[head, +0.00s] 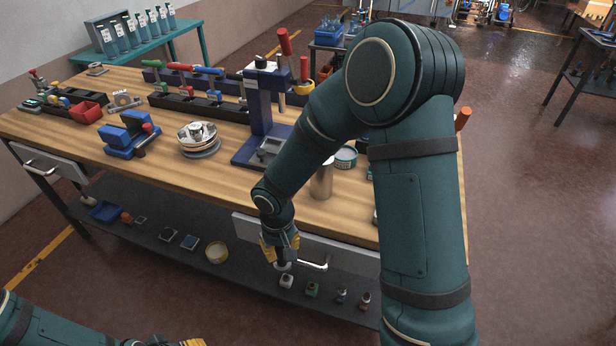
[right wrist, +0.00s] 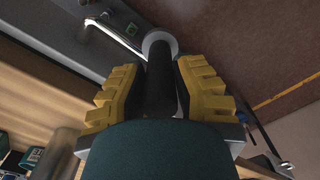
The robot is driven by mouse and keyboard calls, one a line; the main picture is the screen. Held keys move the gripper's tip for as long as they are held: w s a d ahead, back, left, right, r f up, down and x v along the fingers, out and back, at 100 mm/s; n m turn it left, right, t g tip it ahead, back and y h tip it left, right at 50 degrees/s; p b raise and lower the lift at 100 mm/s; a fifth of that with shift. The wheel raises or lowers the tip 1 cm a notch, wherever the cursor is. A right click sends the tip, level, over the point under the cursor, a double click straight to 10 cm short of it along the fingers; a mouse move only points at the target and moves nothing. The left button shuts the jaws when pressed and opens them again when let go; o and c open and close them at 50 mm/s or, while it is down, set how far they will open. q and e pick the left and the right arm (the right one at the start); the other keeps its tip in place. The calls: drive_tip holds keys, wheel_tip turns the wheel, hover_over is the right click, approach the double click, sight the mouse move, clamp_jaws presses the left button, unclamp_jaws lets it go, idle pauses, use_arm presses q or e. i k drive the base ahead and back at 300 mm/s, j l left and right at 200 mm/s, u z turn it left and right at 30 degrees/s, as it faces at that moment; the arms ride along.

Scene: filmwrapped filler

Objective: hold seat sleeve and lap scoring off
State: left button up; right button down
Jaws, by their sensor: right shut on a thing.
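My right gripper (head: 282,250) hangs in front of the bench's front drawer. In the right wrist view its yellow fingers (right wrist: 160,95) are shut on a dark cylinder with a pale round end (right wrist: 159,43); I cannot tell for sure whether this is the seat sleeve. The pale end (head: 284,267) points down, close to the drawer handle (head: 314,265). A round shiny metal plate on a grey base (head: 199,146), perhaps the lap, sits on the bench. My left gripper (head: 185,342) shows only as yellow tips at the bottom edge. No scoring can be made out.
The wooden bench (head: 70,121) carries a blue press (head: 262,105), a blue vise (head: 127,138), a metal cylinder (head: 321,181) and tool racks. Its lower shelf (head: 185,262) holds several small parts and a yellow ring (head: 216,252). The floor in front is clear.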

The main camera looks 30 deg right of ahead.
sight(321, 181)
drive_tip(key=i+j, duration=0.1)
drive_tip(key=j, duration=0.3)
drive_tip(key=i+j, duration=0.1)
drive_tip(key=j, duration=0.3)
drive_tip(key=j+z, duration=0.2)
drive_tip(key=z, duration=0.95)
drive_tip(key=i+j, duration=0.05)
